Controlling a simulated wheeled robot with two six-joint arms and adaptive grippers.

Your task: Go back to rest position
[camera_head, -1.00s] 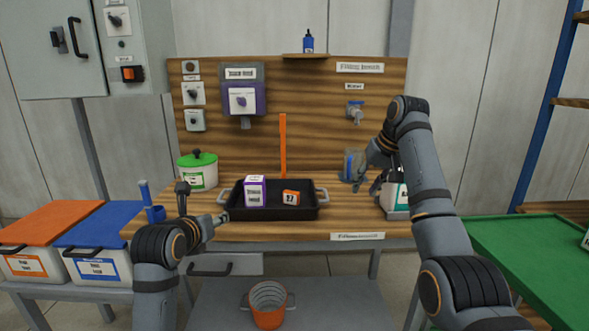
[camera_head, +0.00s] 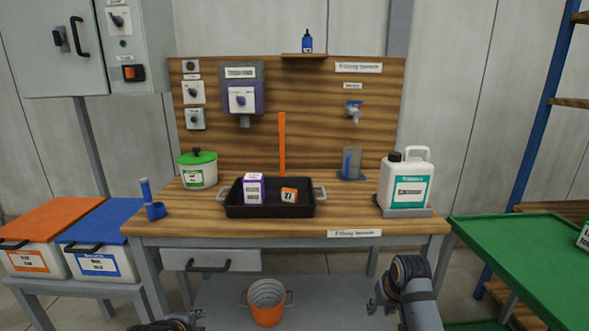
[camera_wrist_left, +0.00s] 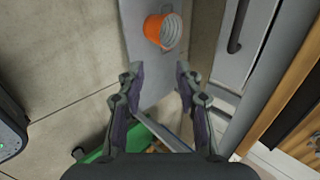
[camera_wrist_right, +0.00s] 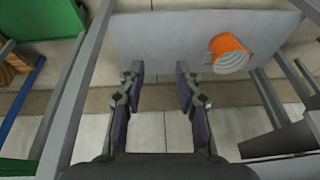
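My right gripper (camera_wrist_right: 160,85) is open and empty in the right wrist view, with bare floor and the lower shelf beyond its fingers. In the head view the right gripper (camera_head: 378,298) is low, in front of the bench and below the tabletop. My left gripper (camera_wrist_left: 160,80) is open and empty in the left wrist view. In the head view only a bit of the left arm (camera_head: 165,326) shows at the bottom edge.
The wooden bench (camera_head: 270,228) holds a black tray (camera_head: 270,211) with two small boxes, a white jug (camera_head: 404,185) and a green-lidded pot (camera_head: 198,171). An orange bucket (camera_head: 267,312) stands on the lower shelf. A green table (camera_head: 530,260) is at right.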

